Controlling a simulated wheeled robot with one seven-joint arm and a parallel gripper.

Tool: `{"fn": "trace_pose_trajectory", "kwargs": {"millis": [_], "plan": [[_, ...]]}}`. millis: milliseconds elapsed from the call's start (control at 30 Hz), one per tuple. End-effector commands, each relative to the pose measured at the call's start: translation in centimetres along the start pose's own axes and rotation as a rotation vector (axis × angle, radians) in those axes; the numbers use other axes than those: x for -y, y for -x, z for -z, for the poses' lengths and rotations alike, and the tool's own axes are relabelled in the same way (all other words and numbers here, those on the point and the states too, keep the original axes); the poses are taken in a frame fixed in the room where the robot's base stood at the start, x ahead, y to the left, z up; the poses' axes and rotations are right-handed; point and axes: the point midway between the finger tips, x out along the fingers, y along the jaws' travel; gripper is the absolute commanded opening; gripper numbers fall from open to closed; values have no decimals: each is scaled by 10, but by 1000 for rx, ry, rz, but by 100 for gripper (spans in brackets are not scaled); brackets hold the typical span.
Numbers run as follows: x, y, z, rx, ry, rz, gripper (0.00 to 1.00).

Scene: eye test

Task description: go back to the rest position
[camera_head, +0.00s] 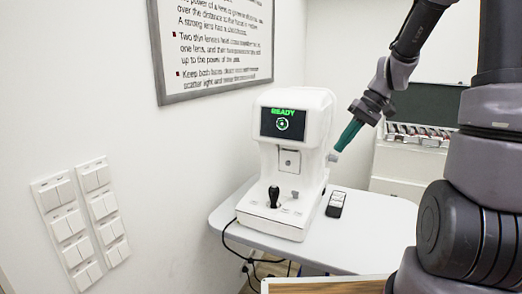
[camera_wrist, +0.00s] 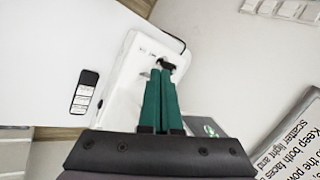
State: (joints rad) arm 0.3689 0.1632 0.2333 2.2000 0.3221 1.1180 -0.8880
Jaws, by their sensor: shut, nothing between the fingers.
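My gripper (camera_head: 338,148) has green fingers and is beside the right side of the white eye-test machine (camera_head: 293,190) in the head view. In the wrist view my gripper (camera_wrist: 162,72) has its fingers pressed together with nothing between them, in front of the machine's white base (camera_wrist: 125,90). I cannot tell whether the fingertips touch the machine. The machine's screen (camera_head: 283,124) is lit and reads READY in green. A black joystick (camera_head: 273,196) stands upright on its base.
The machine stands on a white table (camera_head: 375,235). A dark remote (camera_head: 336,204) lies on it to the machine's right. A white cabinet (camera_head: 400,165) with a row of items is behind. Wall switches (camera_head: 75,222) and a framed text board (camera_head: 215,45) are at left. Cables hang below the table.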

Motion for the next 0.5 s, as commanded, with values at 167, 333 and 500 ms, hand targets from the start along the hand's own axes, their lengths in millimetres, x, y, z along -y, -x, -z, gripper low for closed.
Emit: {"fn": "trace_pose_trajectory", "kwargs": {"millis": [167,333,500], "plan": [[29,44,-35,-118,-39,-153,0],[50,80,-72,-266,-90,-244,0],[64,111,-111,-432,-143,-277,0]]}}
